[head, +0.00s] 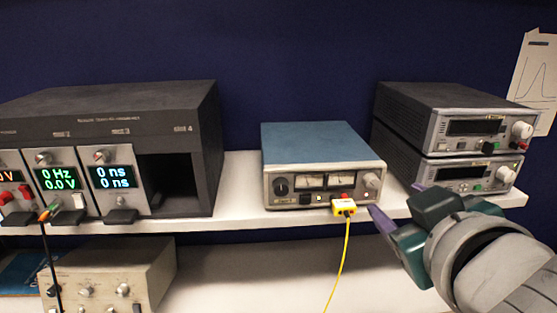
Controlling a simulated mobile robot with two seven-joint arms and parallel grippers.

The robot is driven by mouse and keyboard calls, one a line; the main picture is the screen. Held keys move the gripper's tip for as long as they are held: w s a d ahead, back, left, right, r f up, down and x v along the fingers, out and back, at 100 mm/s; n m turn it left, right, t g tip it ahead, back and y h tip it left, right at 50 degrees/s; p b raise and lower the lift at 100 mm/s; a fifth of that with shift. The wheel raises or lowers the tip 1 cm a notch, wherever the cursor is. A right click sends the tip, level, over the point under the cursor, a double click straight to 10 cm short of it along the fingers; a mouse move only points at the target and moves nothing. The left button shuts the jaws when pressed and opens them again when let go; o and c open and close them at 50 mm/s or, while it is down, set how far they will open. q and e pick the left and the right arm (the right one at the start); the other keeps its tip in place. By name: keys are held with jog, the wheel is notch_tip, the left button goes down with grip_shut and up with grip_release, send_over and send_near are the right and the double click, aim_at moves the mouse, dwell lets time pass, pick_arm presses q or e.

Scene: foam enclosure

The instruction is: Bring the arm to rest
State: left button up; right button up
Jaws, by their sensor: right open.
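My right gripper (393,208) comes in from the lower right, with a green and grey body and purple fingers. Its fingers are apart, with nothing seen between them. One finger is close to the right front corner of a blue-topped meter box (322,146); I cannot tell whether they touch. The other finger shows in front of the lower instrument of the right stack. A yellow plug (344,207) sits at the front of the meter box, left of the gripper, and its yellow cable hangs down. My left gripper is not in view.
A black module rack (185,110) with an empty bay stands at left on the white shelf (239,180). Two stacked grey instruments (449,136) stand at right, behind my gripper. A beige box (150,267) sits on a lower level. A black cable hangs at far left.

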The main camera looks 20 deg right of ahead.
jog(key=s+a+f+g+y, duration=0.2)
jog(key=s+f+g, duration=0.1)
jog(key=s, duration=0.3)
jog(key=s+a+f+n+g+y, duration=0.1)
jog(key=s+a+f+g+y, duration=0.15)
jog(key=s, duration=0.35)
jog(key=s+a+f+g+y, duration=0.1)
jog(key=s+a+f+g, duration=0.1)
jog(key=s+g, duration=0.35)
notch_tip(320, 180, up, 20)
jog(key=t+p, duration=0.1)
jog(key=p, duration=1.8)
jog(key=shift+s+d+f+t, duration=0.15)
jog(key=shift+s+f+t, duration=0.15)
jog(key=shift+s, duration=0.1)
